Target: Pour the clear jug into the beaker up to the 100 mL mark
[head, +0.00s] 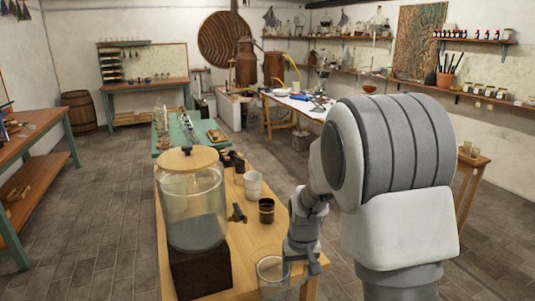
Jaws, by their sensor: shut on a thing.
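A clear glass vessel (271,276), which looks like the clear jug, is at the near edge of the wooden table, low in the head view. My gripper (297,266) is at its right side and shut on it; the fingers are small and partly hidden. The vessel looks roughly upright. Whether it rests on the table or hangs just above it, I cannot tell. Its contents and any marks are too small to read. I cannot pick out a separate beaker with certainty; my arm covers the table's right side.
A large lidded glass jar (192,205) stands on a dark block (200,272) to the left. A dark cup (266,211), a white cup (252,186) and a small dark object (237,213) stand further back. Bare wooden tabletop (250,240) lies between jar and gripper.

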